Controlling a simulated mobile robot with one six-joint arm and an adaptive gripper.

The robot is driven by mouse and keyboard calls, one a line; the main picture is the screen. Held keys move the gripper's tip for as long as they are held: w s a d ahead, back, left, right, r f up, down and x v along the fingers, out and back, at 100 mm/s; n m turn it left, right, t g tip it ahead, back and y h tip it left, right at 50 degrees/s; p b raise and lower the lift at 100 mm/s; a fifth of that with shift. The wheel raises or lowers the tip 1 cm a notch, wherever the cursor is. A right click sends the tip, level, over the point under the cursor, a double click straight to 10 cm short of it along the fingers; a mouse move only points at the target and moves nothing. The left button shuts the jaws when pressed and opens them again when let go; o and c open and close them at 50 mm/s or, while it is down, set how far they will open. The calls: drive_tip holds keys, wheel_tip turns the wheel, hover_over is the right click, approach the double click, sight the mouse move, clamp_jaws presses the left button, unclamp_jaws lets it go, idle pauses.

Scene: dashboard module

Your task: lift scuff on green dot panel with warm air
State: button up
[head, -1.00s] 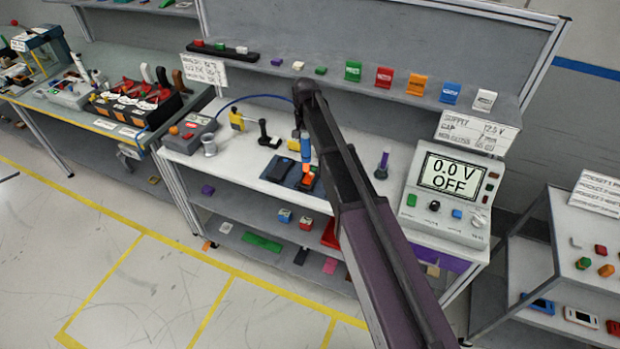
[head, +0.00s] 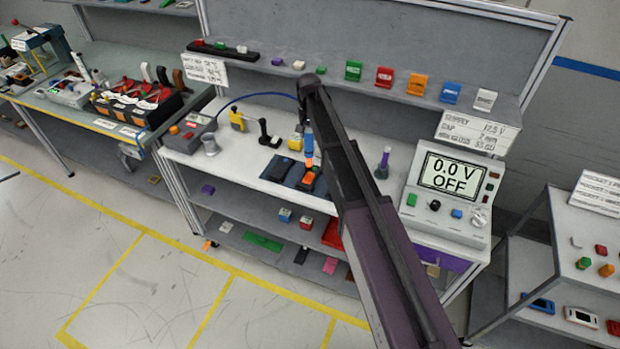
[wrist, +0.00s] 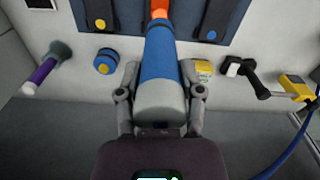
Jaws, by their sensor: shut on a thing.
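My gripper (wrist: 160,85) is shut on a blue and grey hand tool (wrist: 161,60) with an orange nozzle. In the head view the tool (head: 309,146) hangs below my wrist, nozzle down over the dark panels. Whether the nozzle touches anything I cannot tell. In the wrist view one dark panel (wrist: 99,12) at left has an orange-yellow dot, and another (wrist: 213,18) at right has a blue dot. The tool hides the middle between them. I see no green dot and no scuff. In the head view the left dark panel (head: 277,168) lies clear of the tool.
A purple-handled tool (wrist: 45,70), a blue round piece (wrist: 107,61), a yellow block (wrist: 203,70), a black-handled tool (wrist: 242,68) and a yellow tool (wrist: 294,86) are near. The power supply (head: 448,195) reads 0.0 V OFF. A shelf with coloured blocks (head: 385,77) runs behind.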

drive_tip(key=shift+w+d, duration=0.25)
drive_tip(key=shift+w, duration=0.35)
drive_tip(key=shift+w+d, duration=0.2)
drive_tip(key=shift+w, duration=0.35)
wheel_tip(320, 180, up, 9)
drive_tip(key=p, duration=0.9)
drive_tip(key=shift+s, duration=0.1)
